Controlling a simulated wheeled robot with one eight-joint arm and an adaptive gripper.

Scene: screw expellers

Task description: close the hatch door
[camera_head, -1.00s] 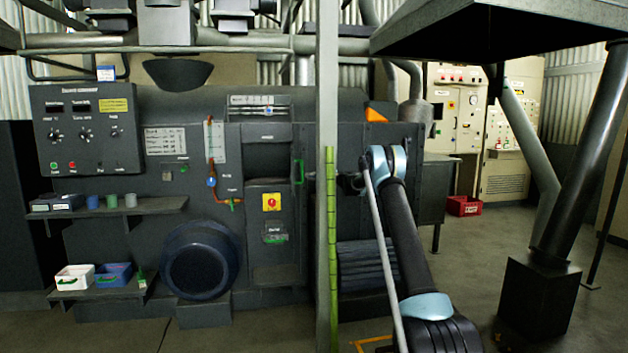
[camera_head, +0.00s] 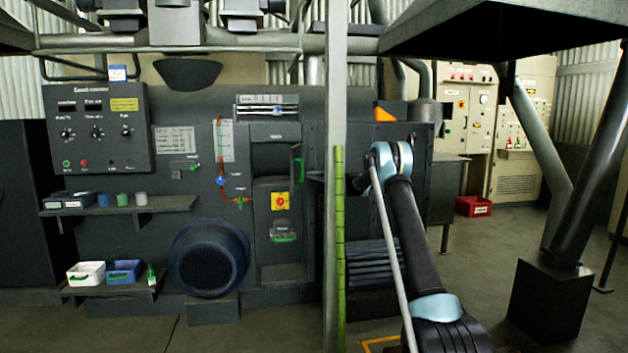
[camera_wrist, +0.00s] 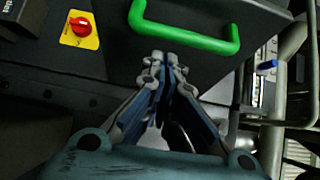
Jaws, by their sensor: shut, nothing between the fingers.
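A green handle (camera_head: 298,170) stands at the right edge of a recess in the dark machine front, on what looks like the hatch door. In the wrist view the green handle (camera_wrist: 185,38) is large, on a dark panel just beyond the fingertips. My gripper (camera_wrist: 165,58) is shut and empty, its tips just below the handle's bar in the picture. I cannot tell whether they touch it. In the head view a grey post hides most of my gripper, and how far the door stands open is unclear.
A red knob on a yellow plate (camera_head: 280,201) sits below the recess; it also shows in the wrist view (camera_wrist: 80,28). The grey upright post (camera_head: 337,80) with a green strip stands before the machine. Shelves (camera_head: 120,206) with small containers are at left. Floor is open at right.

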